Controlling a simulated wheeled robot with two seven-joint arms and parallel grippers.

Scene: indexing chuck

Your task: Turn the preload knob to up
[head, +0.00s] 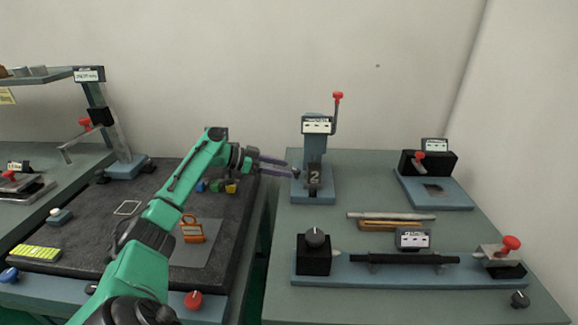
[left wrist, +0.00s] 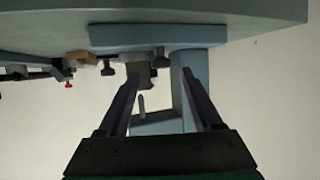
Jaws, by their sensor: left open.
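My left gripper (head: 288,168) reaches in from the left, its dark fingers apart and pointing at the left side of the blue-grey press (head: 315,150). A small dark knob (head: 296,172) sits on that side, just by the fingertips. No readable label names it the preload knob. In the left wrist view the press column (left wrist: 193,65) stands behind the right finger. A small grey elongated piece (left wrist: 141,104) shows between the open fingers (left wrist: 162,78), apparently held by neither. Its pointing direction cannot be told surely. My right gripper is out of view.
The press has a red-tipped lever (head: 337,97) and a block marked 2 (head: 314,177). In front stand a black box with a round knob (head: 314,238) and a dark bar (head: 405,259). A gap separates the right bench from the dark mat (head: 95,220).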

